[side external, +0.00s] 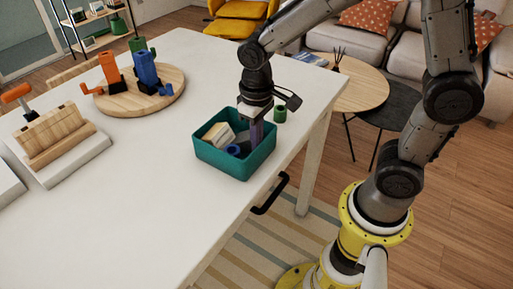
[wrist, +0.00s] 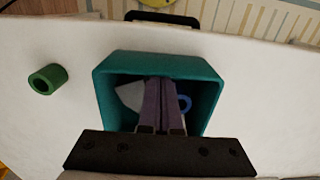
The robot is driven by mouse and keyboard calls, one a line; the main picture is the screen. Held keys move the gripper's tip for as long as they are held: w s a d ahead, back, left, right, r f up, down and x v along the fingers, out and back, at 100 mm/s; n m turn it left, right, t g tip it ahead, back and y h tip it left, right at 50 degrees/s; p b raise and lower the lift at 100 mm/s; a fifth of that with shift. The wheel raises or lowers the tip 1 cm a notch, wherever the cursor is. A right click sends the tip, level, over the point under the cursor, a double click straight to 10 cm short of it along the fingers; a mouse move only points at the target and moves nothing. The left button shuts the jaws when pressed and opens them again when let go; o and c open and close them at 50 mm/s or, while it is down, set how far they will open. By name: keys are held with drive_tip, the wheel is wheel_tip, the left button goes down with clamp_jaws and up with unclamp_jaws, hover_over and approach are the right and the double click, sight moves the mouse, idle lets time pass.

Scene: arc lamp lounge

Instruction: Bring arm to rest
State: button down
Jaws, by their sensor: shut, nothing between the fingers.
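My gripper (side external: 256,140) points down over the teal bin (side external: 222,167), with its fingers reaching into the bin's opening. In the wrist view the two purple-grey fingers (wrist: 163,84) lie together, shut and empty, in front of the bin (wrist: 206,69). A cream block (side external: 217,134) and a blue ring-shaped piece (side external: 233,150) lie in the bin beside the fingers. The wrist view shows the blue piece (wrist: 185,103) to the right of the fingers and a pale piece (wrist: 131,96) to the left. The fingers hide part of the bin floor.
A round wooden board (side external: 172,87) carries orange and blue pieces. A wooden block on a white base (side external: 78,165) is at the left. The table's front middle is clear.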

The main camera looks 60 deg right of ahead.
wheel_tip(320, 180, up, 11)
drive_tip(key=s+d+t, duration=0.5)
drive_tip(key=s, duration=0.9)
drive_tip(key=shift+r+t, duration=0.3)
